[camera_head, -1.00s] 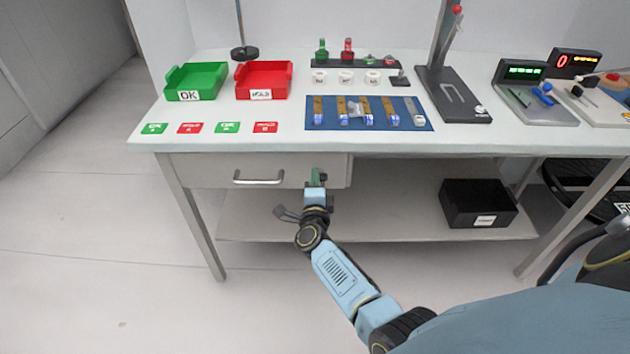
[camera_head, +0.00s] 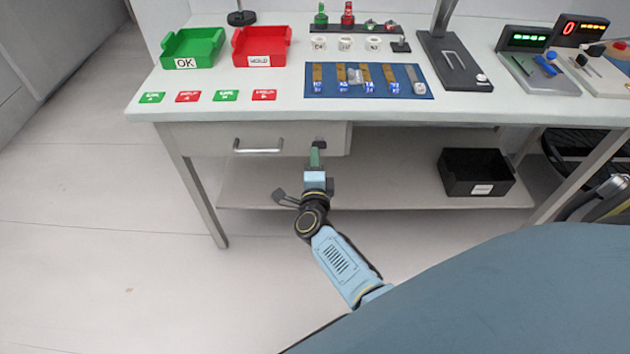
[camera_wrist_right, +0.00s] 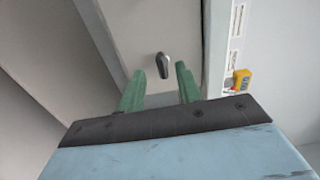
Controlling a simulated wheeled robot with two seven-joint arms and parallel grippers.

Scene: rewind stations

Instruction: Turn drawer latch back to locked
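The drawer latch (camera_head: 319,143) is a small dark knob on the right part of the drawer front (camera_head: 215,137). In the right wrist view the latch (camera_wrist_right: 162,66) is a short dark grey lever, roughly upright in the picture with a slight tilt. My right gripper (camera_head: 317,151) is just in front of and below the latch. In the right wrist view its two green fingers (camera_wrist_right: 160,74) stand apart, with the latch showing between and beyond their tips. Nothing is held, and no contact with the latch shows. My left gripper is out of view.
The drawer has a metal bar handle (camera_head: 258,147) left of the latch. The tabletop (camera_head: 285,112) overhangs above, with trays and small parts on it. A black bin (camera_head: 476,173) stands on the lower shelf (camera_head: 400,195). A yellow object (camera_wrist_right: 240,82) shows in the right wrist view.

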